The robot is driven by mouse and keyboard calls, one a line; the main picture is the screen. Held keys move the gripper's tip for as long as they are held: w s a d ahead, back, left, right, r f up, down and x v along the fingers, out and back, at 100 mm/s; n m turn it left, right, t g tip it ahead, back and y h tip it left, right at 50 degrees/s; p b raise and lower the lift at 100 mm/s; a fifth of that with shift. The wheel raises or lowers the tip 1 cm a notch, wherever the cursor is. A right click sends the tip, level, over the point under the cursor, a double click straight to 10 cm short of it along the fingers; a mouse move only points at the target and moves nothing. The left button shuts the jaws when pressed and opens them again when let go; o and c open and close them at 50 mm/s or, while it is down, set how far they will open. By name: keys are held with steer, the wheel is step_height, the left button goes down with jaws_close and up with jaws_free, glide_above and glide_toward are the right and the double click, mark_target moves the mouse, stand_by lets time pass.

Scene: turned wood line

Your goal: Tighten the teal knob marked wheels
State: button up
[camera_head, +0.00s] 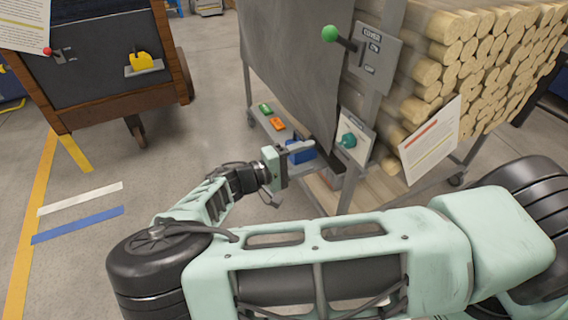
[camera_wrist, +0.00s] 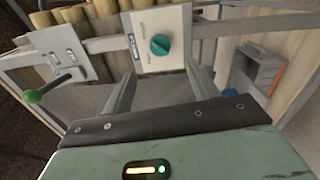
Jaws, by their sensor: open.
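The teal knob (camera_head: 348,140) sits on a white plate (camera_head: 356,126) fixed to the frame of the log rack. In the wrist view the knob (camera_wrist: 159,44) shows on the plate (camera_wrist: 176,22), beyond and between my fingertips. A small label is on the plate, too small to read. My gripper (camera_head: 300,150) is open and empty, to the left of the knob in the head view. In the wrist view its two fingers (camera_wrist: 160,78) are spread apart below the knob. The fingers are apart from the knob.
A green-tipped lever (camera_head: 331,34) on a panel marked cover stands above the knob. Stacked logs (camera_head: 480,50) fill the rack behind it, and a paper sheet (camera_head: 430,140) hangs at the right. A lower shelf (camera_head: 262,124) holds a blue bin (camera_head: 300,156).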

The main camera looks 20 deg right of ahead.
steer(key=a, duration=0.6)
steer(key=shift+s, duration=0.1)
steer(key=s+a+n+g+y, duration=0.1)
steer(key=s+g+y, duration=0.4)
steer(key=s+y, duration=0.55)
steer(key=s+a+r+n+t+y, duration=0.2)
steer(key=s+a+r+n+y, duration=0.15)
steer(key=s+r, duration=0.4)
steer(key=s+a+r+n+t+y, duration=0.25)
steer(key=s+r+y, duration=0.25)
steer(key=r, duration=0.5)
step_height(320, 180, up, 22)
steer(key=m+p, duration=0.1)
steer(key=p, duration=2.1)
steer(key=shift+f, duration=0.15)
steer(key=shift+d, duration=0.1)
